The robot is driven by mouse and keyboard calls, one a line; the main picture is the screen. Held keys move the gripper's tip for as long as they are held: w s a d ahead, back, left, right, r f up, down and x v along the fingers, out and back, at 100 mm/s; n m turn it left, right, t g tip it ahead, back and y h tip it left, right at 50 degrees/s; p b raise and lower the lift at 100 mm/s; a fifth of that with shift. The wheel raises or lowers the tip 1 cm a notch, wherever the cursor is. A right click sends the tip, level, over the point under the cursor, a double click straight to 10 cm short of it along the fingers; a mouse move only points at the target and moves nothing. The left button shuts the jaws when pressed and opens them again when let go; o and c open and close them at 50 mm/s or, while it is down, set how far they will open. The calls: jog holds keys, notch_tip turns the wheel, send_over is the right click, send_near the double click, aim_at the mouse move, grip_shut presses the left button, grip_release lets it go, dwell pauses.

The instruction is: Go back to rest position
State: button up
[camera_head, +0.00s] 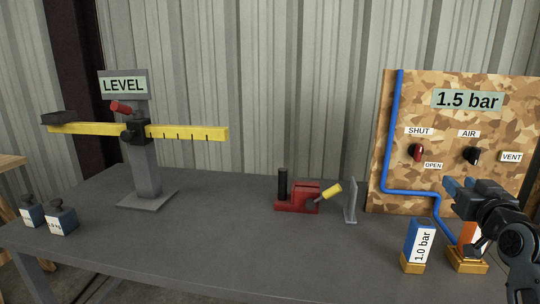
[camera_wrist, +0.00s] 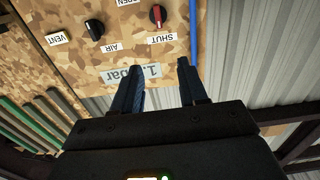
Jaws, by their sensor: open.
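My gripper (camera_head: 458,188) is at the right of the head view, in front of the lower part of a camouflage-patterned panel (camera_head: 420,110). Its two blue fingers stand apart with nothing between them. In the wrist view my gripper (camera_wrist: 160,85) points at the panel (camera_wrist: 70,22), with the pressure label (camera_wrist: 150,72) partly hidden behind one finger. In the head view, part of my arm and wrist covers the lower right corner and hides some of an orange-and-white block (camera_head: 470,240).
The grey table (camera_head: 240,250) holds a yellow balance beam (camera_head: 190,132), two weights (camera_head: 60,217), a red device (camera_head: 298,197), a grey upright plate (camera_head: 351,200) and a blue 1.0 bar block (camera_head: 419,240). A blue pipe (camera_head: 393,130) runs down the panel. The table's front middle is clear.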

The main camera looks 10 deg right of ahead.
jog(key=s+a+f+g+y+p, duration=0.1)
jog(key=s+a+f+y+p, duration=0.1)
jog(key=s+a+f, duration=1.75)
jog(key=s+a+r+n+y, duration=0.1)
jog(key=s+a+r, duration=0.1)
jog(key=s, duration=0.8)
jog(key=s+a+r+n+g+y+p, duration=0.1)
jog(key=s+a+r, duration=0.1)
jog(key=s, duration=0.8)
jog(key=s+a+r+n+y, duration=0.1)
jog(key=s+a+r, duration=0.2)
jog(key=s, duration=0.7)
jog(key=shift+r+g, duration=0.3)
jog(key=shift+r, duration=0.5)
